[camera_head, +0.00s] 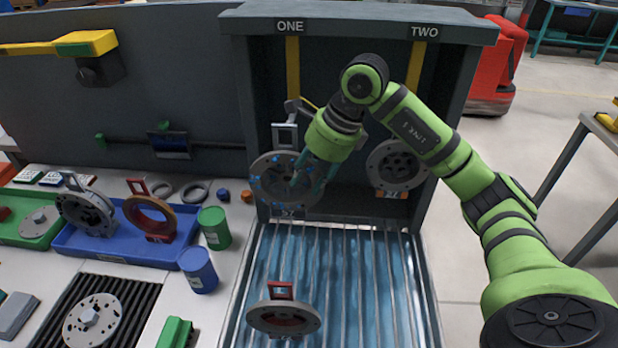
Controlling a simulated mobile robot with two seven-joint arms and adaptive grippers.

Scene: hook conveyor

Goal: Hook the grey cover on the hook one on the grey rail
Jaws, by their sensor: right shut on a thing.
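The grey cover (268,186) is a round disc with holes and a square handle (285,137) standing up from its top. It is upright inside the dark frame, below the label ONE. My right gripper (308,178) is shut on the cover at its front right, and its fingers hide part of the disc. Hook one (293,68) is a yellow strip hanging under the label, with a grey end close above the handle. I cannot tell whether the handle is on the hook. The grey rail (350,12) runs across the top. My left gripper is not in view.
Another round cover (386,165) hangs under the label TWO. A cover with a red handle (284,318) lies on the roller conveyor (345,290). Left are a blue tray (105,245) with two covers, a green can (214,228) and a blue can (198,270).

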